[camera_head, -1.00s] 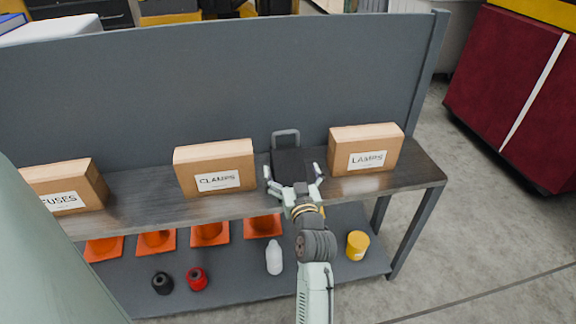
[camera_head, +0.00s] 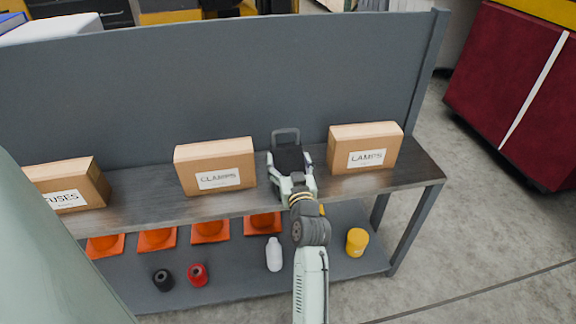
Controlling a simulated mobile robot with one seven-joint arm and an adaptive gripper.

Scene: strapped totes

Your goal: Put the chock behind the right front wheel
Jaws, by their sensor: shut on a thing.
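The chock (camera_head: 287,157) is a black block with a grey loop handle at its far end. It sits at the bench top between the clamps box and the lamps box. My gripper (camera_head: 291,175) reaches it from the front, with its fingers closed on the near part of the chock's sides. The gripper hides the chock's near end, and I cannot tell whether the chock touches the bench top. No wheel is in view.
The clamps box (camera_head: 215,166) stands close on the left and the lamps box (camera_head: 365,148) on the right. The fuses box (camera_head: 67,187) is farther left. A tall grey back panel (camera_head: 230,85) rises behind. Orange cones (camera_head: 210,226), a white bottle (camera_head: 274,254) and a yellow can (camera_head: 357,242) occupy the lower shelf.

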